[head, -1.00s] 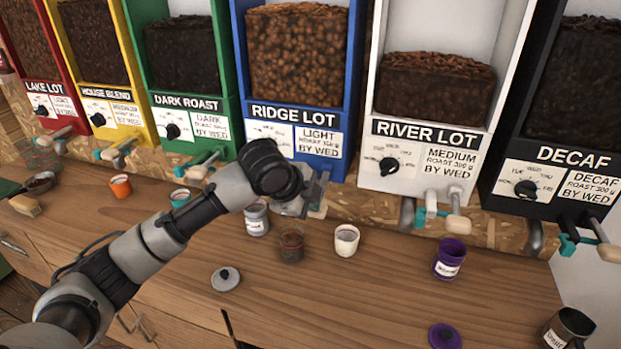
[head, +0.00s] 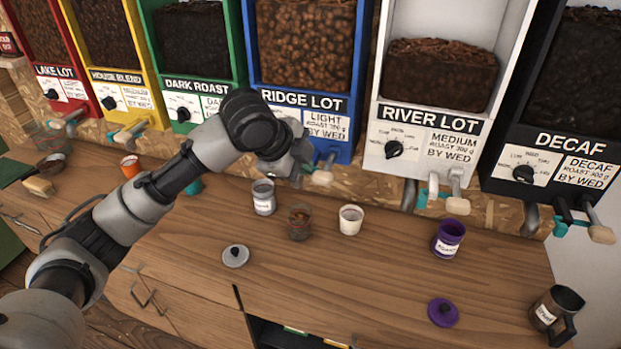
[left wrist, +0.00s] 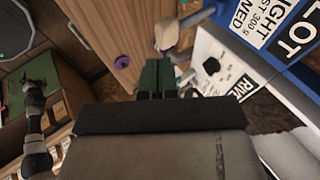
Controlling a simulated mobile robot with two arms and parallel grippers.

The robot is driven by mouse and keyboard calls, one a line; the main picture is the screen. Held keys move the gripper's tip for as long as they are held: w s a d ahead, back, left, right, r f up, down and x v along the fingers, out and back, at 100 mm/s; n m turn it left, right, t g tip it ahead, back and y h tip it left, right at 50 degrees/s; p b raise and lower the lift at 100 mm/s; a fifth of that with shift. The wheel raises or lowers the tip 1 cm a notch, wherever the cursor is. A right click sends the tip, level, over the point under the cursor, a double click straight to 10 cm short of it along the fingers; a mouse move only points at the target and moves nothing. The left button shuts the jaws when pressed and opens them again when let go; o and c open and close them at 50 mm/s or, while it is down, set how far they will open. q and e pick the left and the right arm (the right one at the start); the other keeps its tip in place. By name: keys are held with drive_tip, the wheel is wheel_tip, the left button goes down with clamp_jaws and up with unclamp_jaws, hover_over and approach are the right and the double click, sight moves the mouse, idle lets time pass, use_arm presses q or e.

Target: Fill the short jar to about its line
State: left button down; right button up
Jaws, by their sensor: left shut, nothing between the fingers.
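A short clear glass jar (head: 299,224) with brown beans in it stands on the counter below the Ridge Lot bin (head: 303,60); a reddish line shows on it faintly. A grey labelled jar (head: 264,198) stands to its left and a white cup (head: 350,221) to its right. My left gripper (head: 301,165) is above and behind the glass jar, close to the Ridge Lot spout lever (head: 320,177). In the left wrist view its green fingers (left wrist: 157,78) are together with nothing between them. Part of an arm, probably my right, shows at that view's left; its jaws are unclear.
A grey lid (head: 236,256), purple jar (head: 447,239), purple lid (head: 443,313) and dark pitcher (head: 556,313) are on the counter (head: 350,280). Bins with levers line the back, including River Lot (head: 421,143) and Decaf (head: 553,165). The counter's front middle is clear.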

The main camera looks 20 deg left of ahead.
use_arm(q)
drive_tip(key=v, duration=0.4)
drive_tip(key=shift+w+r+b, duration=0.15)
drive_tip(key=shift+w+b, duration=0.05)
drive_tip(key=shift+b, duration=0.15)
use_arm(e)
drive_tip(key=shift+w+f, duration=0.4)
drive_tip(key=shift+f, duration=0.15)
use_arm(q)
drive_tip(key=shift+s, duration=0.1)
